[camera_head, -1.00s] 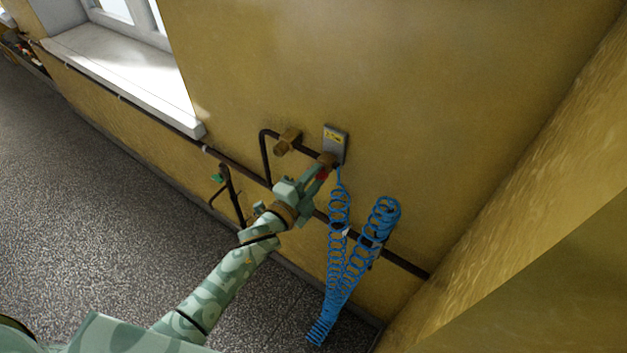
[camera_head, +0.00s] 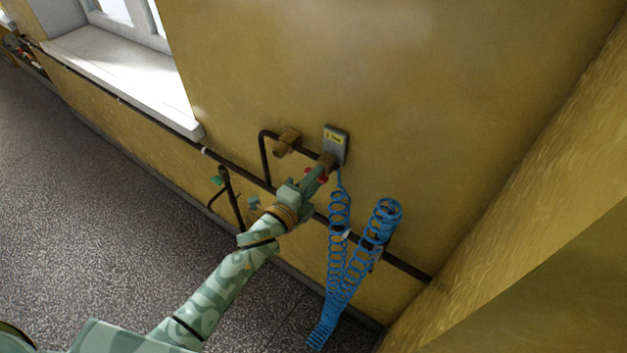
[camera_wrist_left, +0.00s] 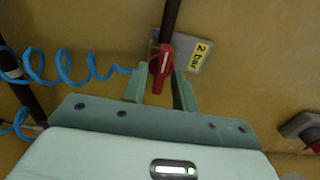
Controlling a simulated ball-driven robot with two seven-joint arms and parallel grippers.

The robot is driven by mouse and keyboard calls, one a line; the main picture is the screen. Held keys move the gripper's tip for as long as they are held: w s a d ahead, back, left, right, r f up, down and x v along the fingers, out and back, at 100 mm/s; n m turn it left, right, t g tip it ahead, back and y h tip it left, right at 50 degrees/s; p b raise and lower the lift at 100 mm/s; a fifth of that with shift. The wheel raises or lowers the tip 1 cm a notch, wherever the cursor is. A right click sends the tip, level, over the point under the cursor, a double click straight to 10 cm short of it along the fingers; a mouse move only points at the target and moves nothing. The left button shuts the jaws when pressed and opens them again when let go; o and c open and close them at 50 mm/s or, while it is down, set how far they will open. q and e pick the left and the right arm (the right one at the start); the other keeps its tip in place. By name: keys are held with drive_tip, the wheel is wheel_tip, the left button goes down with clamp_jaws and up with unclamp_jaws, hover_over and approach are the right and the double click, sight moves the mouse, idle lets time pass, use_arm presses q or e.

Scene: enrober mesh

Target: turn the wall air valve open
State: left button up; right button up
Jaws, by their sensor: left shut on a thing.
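The wall air valve (camera_head: 327,160) is a brass body on a dark pipe, in front of a grey plate with a yellow label (camera_head: 335,137). Its red lever (camera_wrist_left: 162,62) lies between the fingers in the left wrist view, roughly in line with the pipe there. In the head view only bits of red show beside the fingers. My left gripper (camera_head: 320,174) is shut on the red lever at the wall; it also shows in the left wrist view (camera_wrist_left: 161,88). The fingers partly hide the valve in the head view. My right gripper is not in view.
A coiled blue hose (camera_head: 340,215) hangs from the valve, close to the right of my gripper. A long dark pipe (camera_head: 405,265) runs along the wall below. A green-handled fitting (camera_head: 217,181) stands to the left. A window sill (camera_head: 120,80) juts out at upper left.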

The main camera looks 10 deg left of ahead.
use_arm(q)
drive_tip(key=o, duration=0.6)
drive_tip(key=v, duration=1.6)
drive_tip(key=shift+s+f, duration=0.1)
drive_tip(key=shift+s, duration=0.05)
